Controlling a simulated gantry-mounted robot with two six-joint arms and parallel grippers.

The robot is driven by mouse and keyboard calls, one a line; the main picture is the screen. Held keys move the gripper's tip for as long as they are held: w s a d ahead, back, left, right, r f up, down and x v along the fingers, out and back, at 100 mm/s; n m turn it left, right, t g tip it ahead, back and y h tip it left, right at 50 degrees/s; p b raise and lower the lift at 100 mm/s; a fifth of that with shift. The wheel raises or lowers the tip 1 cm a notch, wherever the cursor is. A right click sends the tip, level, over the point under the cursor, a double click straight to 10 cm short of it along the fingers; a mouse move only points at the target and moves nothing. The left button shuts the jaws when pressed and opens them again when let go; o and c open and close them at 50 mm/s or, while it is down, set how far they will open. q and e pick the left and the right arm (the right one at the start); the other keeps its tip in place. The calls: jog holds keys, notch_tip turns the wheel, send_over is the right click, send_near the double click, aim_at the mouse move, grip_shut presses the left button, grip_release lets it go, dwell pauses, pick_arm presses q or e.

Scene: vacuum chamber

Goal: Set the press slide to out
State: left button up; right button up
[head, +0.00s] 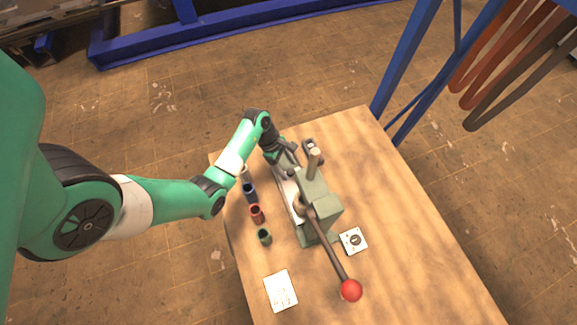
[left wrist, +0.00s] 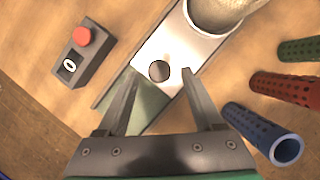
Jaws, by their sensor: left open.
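The green press (head: 318,195) stands on the wooden table, with a long lever ending in a red ball (head: 351,290). Its pale press slide (head: 287,188) shows along the left side of the press. In the left wrist view the slide (left wrist: 180,50) is a light metal plate with a dark round knob (left wrist: 159,70) and a round metal cup at its far end. My left gripper (left wrist: 160,76) is open, with its fingertips on either side of the knob. Contact with the knob cannot be told. The gripper (head: 288,162) partly hides the slide's end in the head view. My right gripper is not in view.
Perforated tubes stand left of the press: blue (head: 250,192), red (head: 257,213) and green (head: 265,237). A box with a red button (left wrist: 82,36) is near the slide. The table's right side is clear.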

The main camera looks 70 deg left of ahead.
pick_arm(q)
jog(key=shift+w+d+f, duration=0.2)
jog(key=shift+w+f, duration=0.05)
jog(key=shift+f, duration=0.4)
jog(key=shift+c, duration=0.2)
grip_shut()
dwell(0.8)
